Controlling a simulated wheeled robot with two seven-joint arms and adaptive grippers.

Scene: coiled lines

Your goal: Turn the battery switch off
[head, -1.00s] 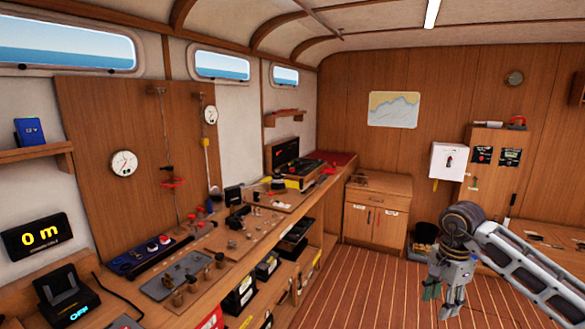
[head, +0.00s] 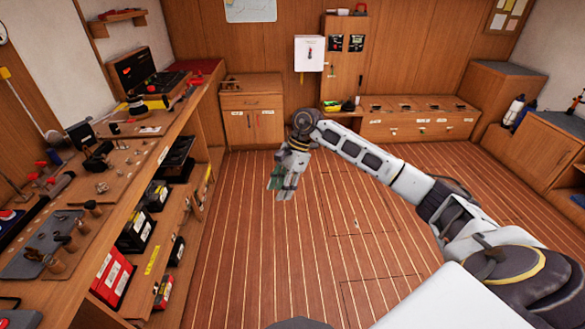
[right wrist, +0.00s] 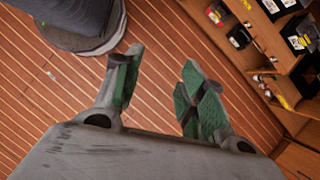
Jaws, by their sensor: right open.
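A white box (head: 309,53) hangs on the wooden wall at the far end of the cabin. A small dark and red switch handle (head: 310,54) shows on its front; this looks like the battery switch, but its setting is too small to read. My right gripper (head: 282,186) hangs over the floor, fingers down, well short of the box. In the right wrist view its green-padded fingers (right wrist: 160,85) are apart, with only floor between them. My left gripper is not in view.
A long workbench (head: 190,112) with tools runs along the left, with batteries (head: 137,229) on shelves below. A low cabinet (head: 252,102) stands left of the box. A tall wooden locker (head: 345,75) and a long chest (head: 420,115) stand to its right. The middle floor is clear.

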